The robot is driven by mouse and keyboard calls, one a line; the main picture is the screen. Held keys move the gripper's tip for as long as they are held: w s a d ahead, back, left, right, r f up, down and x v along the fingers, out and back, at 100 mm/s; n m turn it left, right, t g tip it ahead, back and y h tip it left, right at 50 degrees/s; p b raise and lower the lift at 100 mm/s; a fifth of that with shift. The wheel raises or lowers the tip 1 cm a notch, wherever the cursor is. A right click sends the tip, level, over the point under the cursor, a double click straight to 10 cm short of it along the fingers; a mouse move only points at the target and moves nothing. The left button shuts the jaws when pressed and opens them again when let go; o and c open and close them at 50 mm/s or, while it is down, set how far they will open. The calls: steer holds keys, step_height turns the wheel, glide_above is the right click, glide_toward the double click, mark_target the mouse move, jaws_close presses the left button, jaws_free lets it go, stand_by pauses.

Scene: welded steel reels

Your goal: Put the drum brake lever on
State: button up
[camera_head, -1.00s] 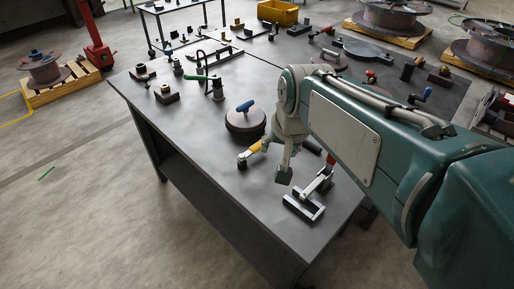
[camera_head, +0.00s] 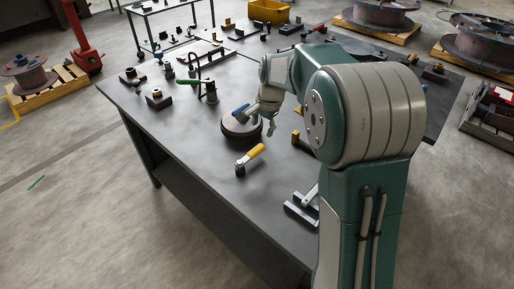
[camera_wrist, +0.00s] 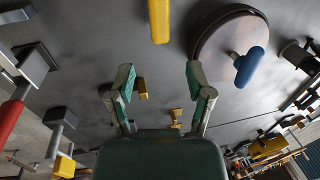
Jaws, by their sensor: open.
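A round brown drum (camera_head: 240,131) with a blue lever handle (camera_head: 241,111) on top stands on the dark table; I take this for the drum brake. My gripper (camera_head: 266,127) is beside the drum, on its right. In the wrist view, my gripper (camera_wrist: 164,92) has its two fingers spread with nothing between them. There the drum (camera_wrist: 220,32) and its blue handle (camera_wrist: 252,66) lie to the upper right, beyond the right finger. Whether any finger touches the drum cannot be told.
A grey bracket (camera_head: 300,212) lies near the table's front right, partly behind my arm. A green-handled fixture (camera_head: 208,90) stands behind the drum. The table (camera_head: 190,140) is clear left of the drum.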

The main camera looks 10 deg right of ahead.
mark_target(257, 148)
steer(key=f, duration=0.3)
steer(key=w+f, duration=0.1)
steer(key=f, duration=0.3)
steer(key=a+f, duration=0.1)
steer(key=f, duration=0.2)
steer(key=shift+w+f, duration=0.35)
steer(key=shift+w, duration=0.05)
